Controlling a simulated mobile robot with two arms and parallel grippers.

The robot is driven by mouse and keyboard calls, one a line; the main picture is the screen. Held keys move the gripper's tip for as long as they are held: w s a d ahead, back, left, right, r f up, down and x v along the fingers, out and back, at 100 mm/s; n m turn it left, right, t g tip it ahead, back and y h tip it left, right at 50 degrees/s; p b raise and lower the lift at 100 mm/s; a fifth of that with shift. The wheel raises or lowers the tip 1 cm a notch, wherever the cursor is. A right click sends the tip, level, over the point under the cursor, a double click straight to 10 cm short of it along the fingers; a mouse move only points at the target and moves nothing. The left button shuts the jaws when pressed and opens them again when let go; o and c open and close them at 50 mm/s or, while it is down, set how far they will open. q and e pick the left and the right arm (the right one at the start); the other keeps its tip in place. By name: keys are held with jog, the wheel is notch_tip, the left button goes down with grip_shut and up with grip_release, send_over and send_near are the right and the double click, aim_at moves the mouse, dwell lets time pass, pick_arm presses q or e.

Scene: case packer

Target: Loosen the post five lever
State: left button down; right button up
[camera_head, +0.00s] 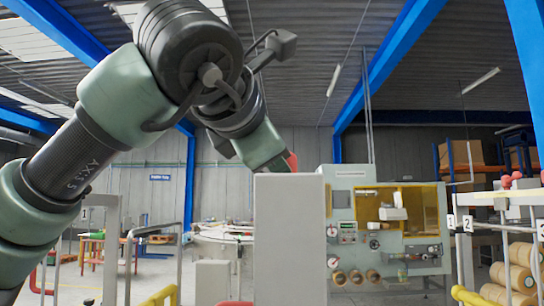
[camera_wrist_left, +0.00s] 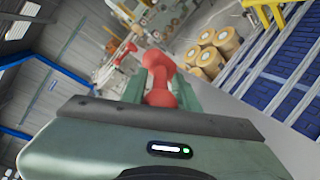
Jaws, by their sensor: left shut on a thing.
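A red lever (camera_wrist_left: 158,92) with a rounded end stands between the fingers of my left gripper (camera_wrist_left: 160,84) in the left wrist view. The gripper is shut on it. In the head view my left arm comes in from the left, arches over and reaches down behind a plain grey upright panel (camera_head: 290,240). A bit of red (camera_head: 292,162) shows at the top of this panel, beside the end of the arm. The panel hides the fingers there. I cannot read a post number at the held lever. My right gripper is not in view.
A packing machine (camera_head: 385,235) with yellow windows stands behind the panel. Numbered posts (camera_head: 467,250) and a red-knobbed rail (camera_head: 506,182) are at the right, near large rolls (camera_head: 515,277). The wrist view shows rolls (camera_wrist_left: 208,62) and a blue slatted surface (camera_wrist_left: 290,80).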

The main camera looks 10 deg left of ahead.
pick_arm(q)
jog(key=c, duration=1.4)
grip_release()
jog(key=shift+f, duration=0.1)
jog(key=shift+o, duration=0.2)
jog(key=shift+w, duration=0.1)
jog(key=shift+s+b, duration=0.3)
jog(key=shift+s, duration=0.15)
jog(key=b+v, duration=0.2)
jog(key=v, duration=0.5)
jog(key=shift+w, duration=0.1)
